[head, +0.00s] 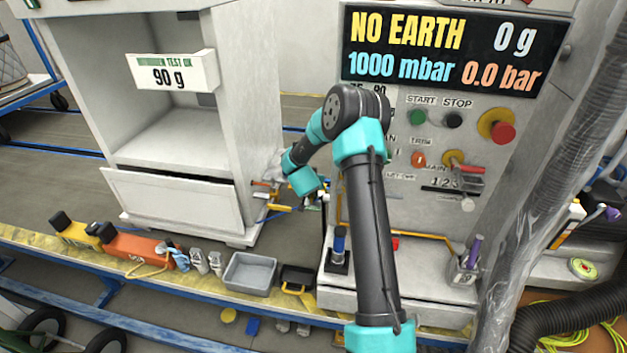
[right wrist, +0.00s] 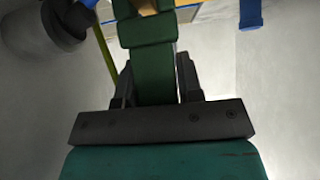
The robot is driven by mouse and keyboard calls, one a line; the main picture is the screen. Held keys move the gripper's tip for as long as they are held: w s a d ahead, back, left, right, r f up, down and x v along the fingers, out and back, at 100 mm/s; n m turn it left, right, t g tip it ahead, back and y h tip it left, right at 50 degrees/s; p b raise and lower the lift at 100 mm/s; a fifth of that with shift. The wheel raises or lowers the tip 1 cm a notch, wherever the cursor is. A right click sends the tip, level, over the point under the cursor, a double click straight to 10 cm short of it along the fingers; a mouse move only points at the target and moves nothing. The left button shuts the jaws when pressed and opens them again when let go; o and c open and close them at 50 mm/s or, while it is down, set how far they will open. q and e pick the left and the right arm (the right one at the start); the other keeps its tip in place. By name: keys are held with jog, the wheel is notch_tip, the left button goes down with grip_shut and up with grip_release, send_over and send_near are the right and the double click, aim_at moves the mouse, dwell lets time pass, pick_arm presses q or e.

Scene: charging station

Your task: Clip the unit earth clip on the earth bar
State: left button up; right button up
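My right arm reaches up from the bottom of the head view, and its gripper (head: 313,201) is small and partly hidden between the white cabinet and the control panel. In the right wrist view, the two dark fingers of my right gripper (right wrist: 157,88) stand on both sides of a green clip-like piece (right wrist: 150,62), apparently the earth clip, and look closed on it. A yellow-green strip (right wrist: 106,52), perhaps its lead, runs beside it. I cannot clearly make out the earth bar. My left gripper is not in view.
The display (head: 450,52) reads NO EARTH, 0 g, 1000 mbar, 0.0 bar. The white cabinet (head: 180,205) has fittings on its right side. A grey tray (head: 250,273) and an orange tool (head: 135,247) lie along the front edge. A hose (head: 560,325) lies at right.

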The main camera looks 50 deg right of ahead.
jog(key=o, duration=0.5)
jog(key=shift+a+r, duration=0.1)
jog(key=v, duration=1.7)
jog(key=shift+a+r, duration=0.1)
jog(key=a+f+n+t+y, duration=0.1)
jog(key=a+f+n+y, duration=0.3)
jog(key=a+f, duration=0.65)
jog(key=s+a+f+n+g+y, duration=0.2)
jog(key=s+a+f+y, duration=0.1)
jog(key=s+a+f, duration=0.2)
jog(key=s+a+f+n+g+y, duration=0.2)
jog(key=s+a+f, duration=0.3)
jog(key=a, duration=0.3)
jog(key=s+a+f+n+g+y, duration=0.1)
jog(key=s+a+f+y, duration=0.3)
jog(key=a, duration=0.3)
jog(key=shift+s+a+f+n+g, duration=0.2)
jog(key=shift+f, duration=0.2)
jog(key=shift+s+a+f+n+g, duration=0.2)
jog(key=shift+f, duration=0.15)
